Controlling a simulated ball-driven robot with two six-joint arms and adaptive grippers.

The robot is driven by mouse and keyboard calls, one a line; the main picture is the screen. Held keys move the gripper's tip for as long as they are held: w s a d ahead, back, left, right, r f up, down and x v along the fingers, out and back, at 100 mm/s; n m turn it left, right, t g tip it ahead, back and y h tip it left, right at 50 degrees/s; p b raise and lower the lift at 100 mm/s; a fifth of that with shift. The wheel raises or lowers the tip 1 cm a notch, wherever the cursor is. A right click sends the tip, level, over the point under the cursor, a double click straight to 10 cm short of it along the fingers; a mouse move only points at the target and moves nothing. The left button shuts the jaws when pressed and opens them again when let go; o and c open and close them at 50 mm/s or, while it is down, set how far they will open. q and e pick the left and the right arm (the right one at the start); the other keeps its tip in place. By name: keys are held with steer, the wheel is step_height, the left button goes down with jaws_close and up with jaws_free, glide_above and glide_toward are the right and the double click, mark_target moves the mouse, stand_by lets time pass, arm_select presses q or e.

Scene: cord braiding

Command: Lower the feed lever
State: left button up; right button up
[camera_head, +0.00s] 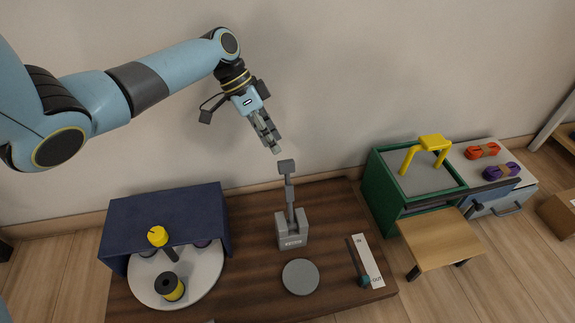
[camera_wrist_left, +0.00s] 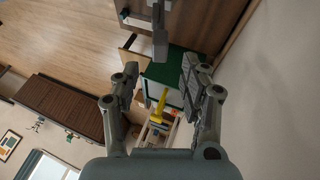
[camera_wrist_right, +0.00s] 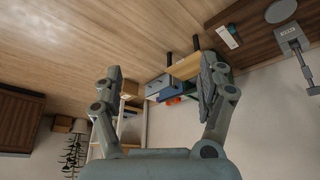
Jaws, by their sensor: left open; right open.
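A grey upright lever (camera_head: 289,185) stands on a grey block base (camera_head: 292,232) with small lettering on the dark wooden board. In the left wrist view the upright lever (camera_wrist_left: 160,42) shows ahead, between the open fingers. My right gripper (camera_wrist_right: 160,72) is open and empty, out of the head view.
On the board (camera_head: 255,262) are a grey disc (camera_head: 300,276) and a white turntable (camera_head: 205,283) with a yellow spool, partly under a dark blue cover (camera_head: 165,220). A green box (camera_head: 385,180) with a yellow handle (camera_head: 431,143) and a small wooden table (camera_head: 440,240) stand right.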

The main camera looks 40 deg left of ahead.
mark_target(283, 162)
arm_select(q)
steer(key=b+x, duration=0.3)
steer(key=x, duration=0.3)
steer(key=shift+d+f, duration=0.1)
steer(key=shift+f, duration=0.3)
steer(key=shift+d+f+b, duration=0.35)
steer(key=shift+f, duration=0.2)
arm_select(e)
steer(key=shift+w+a+f+t, duration=0.1)
steer(key=shift+w+f+t, duration=0.1)
steer(key=shift+f+t, duration=1.2)
steer(key=shift+w+a+f+t, duration=0.1)
steer(key=shift+w+f+t, duration=0.1)
steer(key=shift+f+t, duration=1.15)
arm_select(q)
steer(key=shift+w, duration=0.1)
arm_select(e)
steer(key=shift+f, duration=0.15)
arm_select(q)
jaws_close()
